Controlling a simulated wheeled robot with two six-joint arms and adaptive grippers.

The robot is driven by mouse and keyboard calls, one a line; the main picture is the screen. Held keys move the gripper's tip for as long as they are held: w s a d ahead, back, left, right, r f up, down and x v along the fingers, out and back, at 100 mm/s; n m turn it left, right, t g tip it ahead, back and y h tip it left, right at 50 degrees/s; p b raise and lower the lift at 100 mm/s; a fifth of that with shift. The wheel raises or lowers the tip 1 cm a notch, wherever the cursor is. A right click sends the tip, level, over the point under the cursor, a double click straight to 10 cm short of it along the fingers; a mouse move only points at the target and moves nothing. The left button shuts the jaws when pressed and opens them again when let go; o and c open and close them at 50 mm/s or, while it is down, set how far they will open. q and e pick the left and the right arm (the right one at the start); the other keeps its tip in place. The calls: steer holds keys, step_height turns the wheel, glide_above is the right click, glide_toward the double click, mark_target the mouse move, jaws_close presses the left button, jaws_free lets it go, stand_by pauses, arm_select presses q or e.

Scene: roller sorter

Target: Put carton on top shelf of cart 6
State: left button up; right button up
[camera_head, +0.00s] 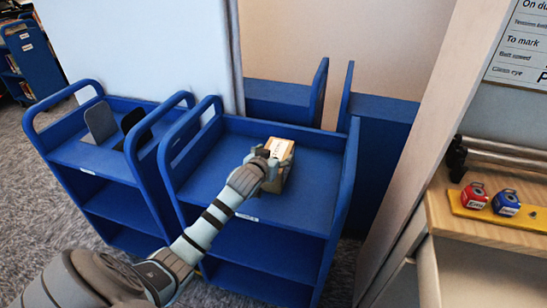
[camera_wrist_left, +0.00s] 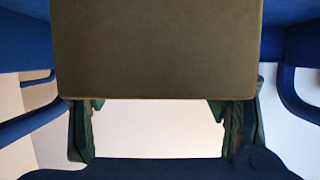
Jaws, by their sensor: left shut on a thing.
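A small tan carton (camera_head: 280,155) with a pale label is over the top shelf of a blue cart (camera_head: 312,190) in the middle of the head view. My left gripper (camera_head: 266,163) is shut on the carton. I cannot tell whether the carton's underside touches the shelf. In the left wrist view the carton (camera_wrist_left: 157,50) fills the upper middle as a plain brown face, with the fingers of the left gripper (camera_wrist_left: 160,108) on either side of it. The cart's small front label is too small to read. My right gripper is not in view.
Another blue cart (camera_head: 92,158) stands close on the left, with grey and black bookends on its top. More blue carts stand behind. A wooden counter (camera_head: 470,228) on the right holds red and blue items on a yellow strip. The rest of the middle cart's top shelf is bare.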

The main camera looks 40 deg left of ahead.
arm_select(q)
steer(key=o, duration=1.6)
steer(key=shift+c, duration=0.2)
steer(key=shift+s+d+r, duration=0.1)
steer(key=shift+s+r, duration=0.1)
steer(key=shift+s, duration=0.05)
steer(key=p+v, duration=0.3)
steer(key=v, duration=0.8)
steer(key=shift+s, duration=0.2)
steer(key=shift+r, duration=0.1)
